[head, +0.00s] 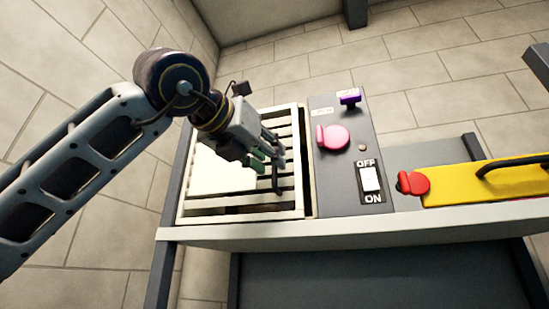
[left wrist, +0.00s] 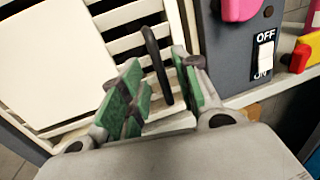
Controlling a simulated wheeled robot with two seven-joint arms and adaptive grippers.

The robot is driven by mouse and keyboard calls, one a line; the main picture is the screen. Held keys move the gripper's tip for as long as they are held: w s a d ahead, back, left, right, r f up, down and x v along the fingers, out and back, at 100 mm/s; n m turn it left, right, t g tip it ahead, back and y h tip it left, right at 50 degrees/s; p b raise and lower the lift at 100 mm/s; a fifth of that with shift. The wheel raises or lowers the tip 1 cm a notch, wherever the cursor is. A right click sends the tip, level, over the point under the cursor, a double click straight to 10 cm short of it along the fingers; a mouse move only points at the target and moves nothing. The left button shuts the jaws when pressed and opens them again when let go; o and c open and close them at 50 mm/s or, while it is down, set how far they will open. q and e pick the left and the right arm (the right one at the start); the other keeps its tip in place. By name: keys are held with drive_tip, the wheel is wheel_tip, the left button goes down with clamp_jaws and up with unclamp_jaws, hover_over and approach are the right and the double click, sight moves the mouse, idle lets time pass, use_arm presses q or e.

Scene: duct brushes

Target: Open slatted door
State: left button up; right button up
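The slatted door (head: 240,204) is a cream panel of horizontal slats with a plain panel at its left, in the left part of the bench unit. It fills the upper left of the left wrist view (left wrist: 60,62). Its black bar handle (head: 276,180) is at the door's right side; in the left wrist view the handle (left wrist: 157,62) stands between the finger lines. My left gripper (head: 265,158) is over the door at the handle. Its green-padded fingers (left wrist: 160,92) are apart, with a gap around the handle; contact cannot be told. My right gripper is out of view.
Right of the door is a grey panel with a pink knob (head: 333,137), a purple knob (head: 349,97) and an OFF/ON switch (head: 370,178). Farther right is a yellow cover (head: 490,181) with a red knob (head: 413,183) and black handle. Tiled floor surrounds the bench.

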sight(275, 181)
use_arm(q)
drive_tip(key=x, duration=0.3)
drive_tip(key=shift+p, duration=0.35)
drive_tip(key=shift+w+d, duration=0.1)
drive_tip(key=shift+w, duration=0.05)
clamp_jaws()
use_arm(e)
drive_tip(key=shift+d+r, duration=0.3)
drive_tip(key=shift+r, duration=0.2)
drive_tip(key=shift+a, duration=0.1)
